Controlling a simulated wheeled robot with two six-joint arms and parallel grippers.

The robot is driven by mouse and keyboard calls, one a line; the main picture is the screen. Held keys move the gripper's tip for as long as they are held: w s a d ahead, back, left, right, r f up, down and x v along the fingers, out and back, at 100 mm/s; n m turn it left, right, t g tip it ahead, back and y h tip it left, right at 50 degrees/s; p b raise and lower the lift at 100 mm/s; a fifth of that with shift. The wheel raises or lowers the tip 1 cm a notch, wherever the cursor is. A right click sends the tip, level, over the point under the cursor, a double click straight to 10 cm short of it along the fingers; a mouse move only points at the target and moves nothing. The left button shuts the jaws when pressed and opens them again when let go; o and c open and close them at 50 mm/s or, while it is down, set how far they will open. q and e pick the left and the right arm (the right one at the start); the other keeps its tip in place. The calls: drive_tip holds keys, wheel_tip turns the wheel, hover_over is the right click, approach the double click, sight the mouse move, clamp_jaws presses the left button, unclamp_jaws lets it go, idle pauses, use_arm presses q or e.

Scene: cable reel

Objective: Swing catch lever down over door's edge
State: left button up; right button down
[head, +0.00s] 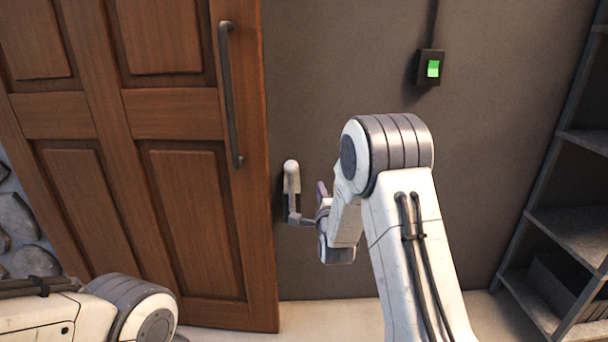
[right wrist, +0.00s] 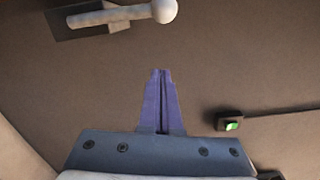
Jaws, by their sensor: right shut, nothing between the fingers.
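The catch lever (head: 291,176) is a pale bar with a round knob at its top. It stands upright on the wall, just right of the edge of the brown wooden door (head: 255,235). In the right wrist view the lever (right wrist: 115,15) lies at the top left, over its dark mounting plate (right wrist: 85,25). My right gripper (head: 299,220) is by the lower part of the lever; the head view does not show whether they touch. In the right wrist view its purple fingers (right wrist: 160,75) are shut and empty, with a visible gap to the lever. My left gripper is out of view.
The door has a long dark handle (head: 230,95). A switch box with a green light (head: 431,68) is on the wall at upper right; it also shows in the wrist view (right wrist: 231,124). A grey shelf unit (head: 565,225) stands at the right. Bare wall lies between.

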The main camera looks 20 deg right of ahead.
sight(292, 189)
drive_tip(key=w+a, duration=0.1)
drive_tip(key=w, duration=0.8)
drive_tip(key=shift+w+a+r+p, duration=0.25)
drive_tip(key=shift+a+r+p, duration=0.15)
drive_tip(key=shift+p, duration=0.05)
